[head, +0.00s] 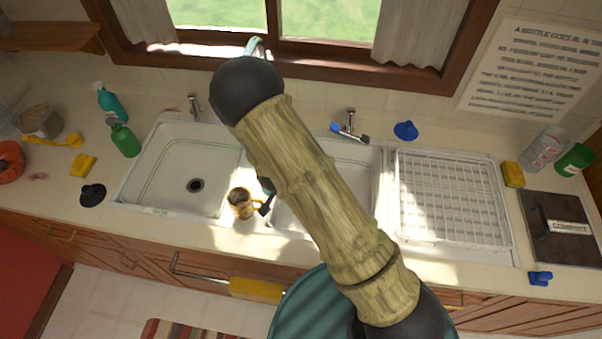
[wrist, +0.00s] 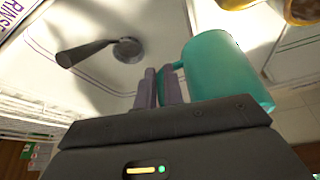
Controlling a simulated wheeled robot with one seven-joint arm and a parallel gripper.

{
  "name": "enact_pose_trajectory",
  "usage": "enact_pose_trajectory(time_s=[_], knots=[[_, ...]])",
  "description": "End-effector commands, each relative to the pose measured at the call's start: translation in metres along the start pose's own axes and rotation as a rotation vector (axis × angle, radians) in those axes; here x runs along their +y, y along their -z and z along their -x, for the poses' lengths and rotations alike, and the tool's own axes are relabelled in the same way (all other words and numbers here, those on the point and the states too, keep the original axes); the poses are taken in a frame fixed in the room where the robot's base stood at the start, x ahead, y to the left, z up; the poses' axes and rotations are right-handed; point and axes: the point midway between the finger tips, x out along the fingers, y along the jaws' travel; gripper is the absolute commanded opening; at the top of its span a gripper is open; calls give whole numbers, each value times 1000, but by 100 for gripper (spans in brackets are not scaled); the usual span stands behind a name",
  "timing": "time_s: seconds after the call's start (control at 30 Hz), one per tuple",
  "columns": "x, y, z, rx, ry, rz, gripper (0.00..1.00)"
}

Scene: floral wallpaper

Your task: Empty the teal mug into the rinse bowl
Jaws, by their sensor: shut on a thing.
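The teal mug (wrist: 222,72) shows at the right of the wrist view. My gripper (wrist: 165,88) is shut at the mug's handle side, with its fingers around the handle. The mug's opening faces away from the wrist camera, so its contents are hidden. A white basin with a drain (wrist: 128,50) lies behind the mug, and a purple RINSE label (wrist: 12,12) shows at the upper left. In the head view my arm covers most of the right basin (head: 292,205), and only a sliver of teal shows beside the arm. The left basin (head: 170,178) is bare.
A brown mug (head: 240,203) stands at the front between the basins, close to my gripper. A wire dish rack (head: 450,200) is on the right. Taps (head: 348,125) rise behind the basins. Green bottles (head: 124,139), a yellow sponge (head: 83,164) and a black stopper (head: 92,194) are left.

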Motion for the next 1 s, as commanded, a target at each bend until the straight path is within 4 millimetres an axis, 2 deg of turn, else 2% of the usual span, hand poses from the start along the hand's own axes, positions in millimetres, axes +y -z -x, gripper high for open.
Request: enact_pose_trajectory(time_s=[0.3,1.0], knots=[[0,-6,-14,1,1,-2,0],[3,-4,-20,-47,39,-24,0]])
